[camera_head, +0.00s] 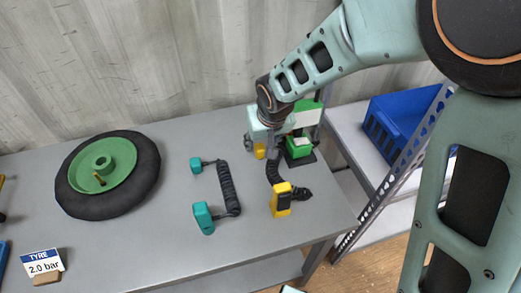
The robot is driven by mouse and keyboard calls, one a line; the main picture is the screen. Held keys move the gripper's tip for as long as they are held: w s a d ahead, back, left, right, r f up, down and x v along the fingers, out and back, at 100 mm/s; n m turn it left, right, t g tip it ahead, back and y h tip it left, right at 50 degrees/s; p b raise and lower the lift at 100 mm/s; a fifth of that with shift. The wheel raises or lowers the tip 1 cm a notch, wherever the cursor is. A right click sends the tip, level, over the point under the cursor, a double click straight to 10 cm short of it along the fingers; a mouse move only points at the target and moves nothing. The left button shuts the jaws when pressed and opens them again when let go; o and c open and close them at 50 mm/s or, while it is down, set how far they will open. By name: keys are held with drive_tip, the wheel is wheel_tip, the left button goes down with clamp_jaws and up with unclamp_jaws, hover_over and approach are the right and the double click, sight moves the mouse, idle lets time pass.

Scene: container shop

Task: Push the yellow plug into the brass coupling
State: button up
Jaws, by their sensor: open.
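My gripper (261,149) is at the back right of the grey table, pointing down, with its jaws open. A small yellow piece (259,152) shows at its fingertips; it may be the yellow plug, and I cannot tell whether the fingers touch it. A yellow and black block (282,201) stands in front of the gripper, beside a short black hose (273,171).
A green device (299,147) on a black base stands close right of the gripper. A black coiled lead (229,189) with teal ends lies at mid-table. A black tyre with a green hub (121,157) and a tyre sign (43,262) are left. A blue bin (385,138) sits on the right-hand shelf.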

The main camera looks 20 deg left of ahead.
sight(260, 148)
drive_tip(key=x, duration=0.4)
drive_tip(key=shift+s+d+f, duration=0.1)
drive_tip(key=shift+s, duration=0.2)
drive_tip(key=shift+w+f, duration=0.2)
drive_tip(key=shift+f, duration=0.2)
clamp_jaws()
drive_tip(key=shift+r, duration=0.1)
